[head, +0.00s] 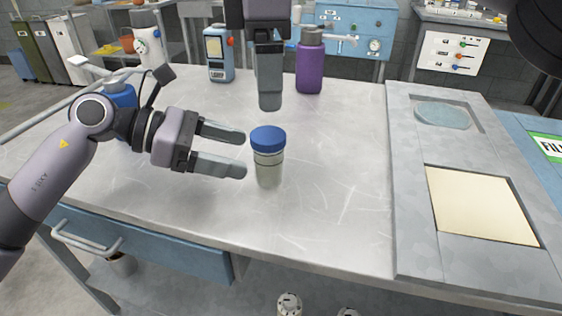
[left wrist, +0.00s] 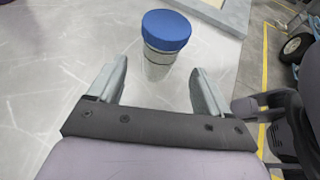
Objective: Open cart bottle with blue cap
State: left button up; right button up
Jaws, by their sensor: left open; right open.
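A bottle with a blue cap (head: 268,138) and a pale, see-through body (head: 269,170) stands upright on the grey cart top (head: 335,165). The cap is on the bottle. It also shows in the left wrist view (left wrist: 166,32), just beyond the fingertips. My left gripper (head: 243,153) is open, with its two fingers pointing at the bottle from the left and the bottle just past their tips. In the left wrist view my left gripper (left wrist: 158,82) is open and empty. My right gripper (head: 268,103) points down from above, behind the bottle and over the cart top; it is open.
Another blue-topped item (head: 119,92) is partly hidden behind my left arm. A grey panel (head: 408,180) with recesses lies at the right. The cart top in front of the bottle is clear.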

aim_at(268, 161)
pick_arm(q)
jog(key=shift+x, duration=3.45)
grip_shut()
pick_arm(e)
jog(key=n, duration=0.4)
jog(key=shift+f+n, duration=0.15)
jog(key=shift+n, duration=0.15)
jog(key=shift+f, duration=3.85)
